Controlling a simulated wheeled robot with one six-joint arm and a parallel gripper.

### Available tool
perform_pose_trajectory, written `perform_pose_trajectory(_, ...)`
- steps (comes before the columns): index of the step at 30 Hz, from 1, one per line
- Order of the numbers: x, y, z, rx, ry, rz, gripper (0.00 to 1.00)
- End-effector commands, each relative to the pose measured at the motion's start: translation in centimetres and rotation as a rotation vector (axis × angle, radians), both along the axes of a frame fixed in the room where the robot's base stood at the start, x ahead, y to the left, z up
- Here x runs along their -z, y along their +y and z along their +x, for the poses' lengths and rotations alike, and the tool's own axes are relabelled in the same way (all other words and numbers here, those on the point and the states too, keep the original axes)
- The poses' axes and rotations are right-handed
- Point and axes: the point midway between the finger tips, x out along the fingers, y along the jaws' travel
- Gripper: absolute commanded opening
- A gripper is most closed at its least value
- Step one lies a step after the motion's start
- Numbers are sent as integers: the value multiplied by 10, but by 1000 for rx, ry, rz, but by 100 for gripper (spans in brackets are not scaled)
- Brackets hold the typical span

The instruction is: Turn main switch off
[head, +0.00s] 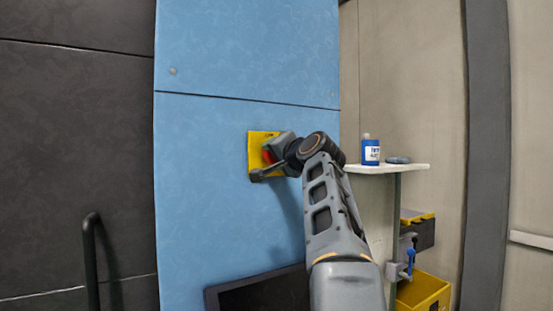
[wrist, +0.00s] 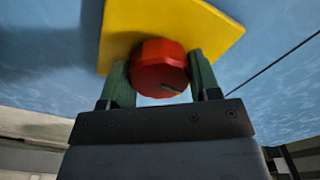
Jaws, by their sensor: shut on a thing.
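The main switch is a red rotary knob (wrist: 158,67) on a yellow plate (head: 256,146), fixed to a blue upright panel (head: 215,190). The yellow plate also shows in the wrist view (wrist: 205,30). My gripper (wrist: 162,75) is at the plate, with one green-grey finger on each side of the knob, shut on it. In the wrist view the knob has a dark slot near its lower edge. In the head view my gripper and wrist cover much of the knob (head: 267,156) and the right part of the plate.
Right of the panel, a white shelf (head: 408,168) holds a blue and white bottle (head: 371,152). Yellow bins (head: 424,294) stand below it. A dark screen (head: 258,294) sits low on the panel, and a black handle (head: 91,255) is at the left.

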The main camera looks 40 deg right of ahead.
Motion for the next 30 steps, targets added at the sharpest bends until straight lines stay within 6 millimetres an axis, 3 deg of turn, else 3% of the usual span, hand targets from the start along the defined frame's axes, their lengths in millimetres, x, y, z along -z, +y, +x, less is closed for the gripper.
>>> perform_pose_trajectory(12, 1, 0, 1, -1, 25, -157, 33)
perform_pose_trajectory(29, 1, 0, 1, -1, 29, -180, 33)
perform_pose_trajectory(30, 1, 0, 1, -1, 29, -180, 61)
